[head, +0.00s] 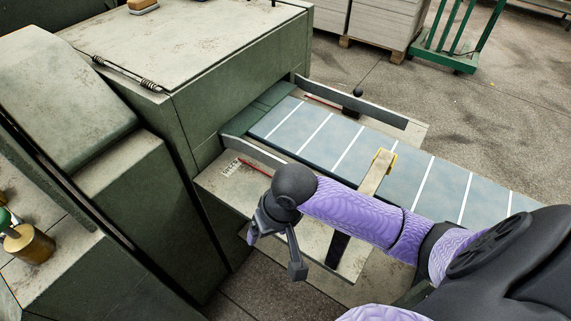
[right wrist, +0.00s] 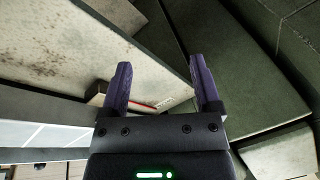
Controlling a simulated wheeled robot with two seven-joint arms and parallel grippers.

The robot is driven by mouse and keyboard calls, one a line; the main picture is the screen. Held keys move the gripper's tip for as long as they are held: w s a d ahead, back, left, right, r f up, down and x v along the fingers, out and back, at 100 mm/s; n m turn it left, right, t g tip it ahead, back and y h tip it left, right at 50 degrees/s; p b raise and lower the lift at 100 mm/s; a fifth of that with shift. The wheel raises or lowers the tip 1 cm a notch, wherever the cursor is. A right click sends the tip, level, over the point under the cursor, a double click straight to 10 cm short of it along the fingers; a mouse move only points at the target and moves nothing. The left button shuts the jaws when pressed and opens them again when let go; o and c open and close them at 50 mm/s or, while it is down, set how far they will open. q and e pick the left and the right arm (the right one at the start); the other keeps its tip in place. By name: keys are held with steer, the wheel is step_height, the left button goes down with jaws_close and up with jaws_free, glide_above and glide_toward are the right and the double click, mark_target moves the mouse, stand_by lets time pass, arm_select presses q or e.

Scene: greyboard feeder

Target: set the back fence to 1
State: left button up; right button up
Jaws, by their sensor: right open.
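Two grey fences flank the blue-grey, white-striped belt (head: 340,148) of the feeder. The far fence (head: 350,101), which I take as the back one, has a black knob (head: 357,92) beside it and a red line at its table edge. The near fence (head: 254,151) has a small printed scale (head: 231,168) and a red line (head: 256,168) beside it. The numbers are too small to read. My right gripper (head: 274,254) is open and empty, near the front edge of the feed table. In the right wrist view its fingers (right wrist: 161,82) stand apart, with a red line between them.
The green machine body (head: 225,105) stands to the left. A yellow-ended bar (head: 376,174) crosses the near table edge onto the belt. My purple right arm hides part of the table. Stacked board (head: 385,18) and a green cart (head: 450,45) stand behind.

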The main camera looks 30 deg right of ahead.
steer(key=w+d+r+m+h, duration=0.1)
steer(key=w+d+r+m, duration=0.8)
steer(key=d, duration=0.4)
steer(key=shift+m, duration=0.4)
steer(key=b+x, duration=0.2)
steer(key=x, duration=0.2)
steer(key=shift+s+a+f+b, duration=0.2)
steer(key=shift+s+b, duration=0.15)
steer(key=shift+b, duration=0.05)
steer(key=b+x, duration=0.2)
steer(key=x, duration=0.2)
steer(key=shift+f, duration=0.25)
steer(key=shift+w+a+f, duration=0.1)
steer(key=shift+f, duration=0.1)
steer(key=c, duration=1)
jaws_close()
arm_select(q)
steer(key=shift+g, duration=0.3)
steer(key=f, duration=0.1)
steer(key=s+a+f, duration=0.1)
steer(key=f, duration=0.1)
steer(key=s+f, duration=0.1)
steer(key=shift+a+f, duration=0.3)
steer(key=shift+f, duration=0.05)
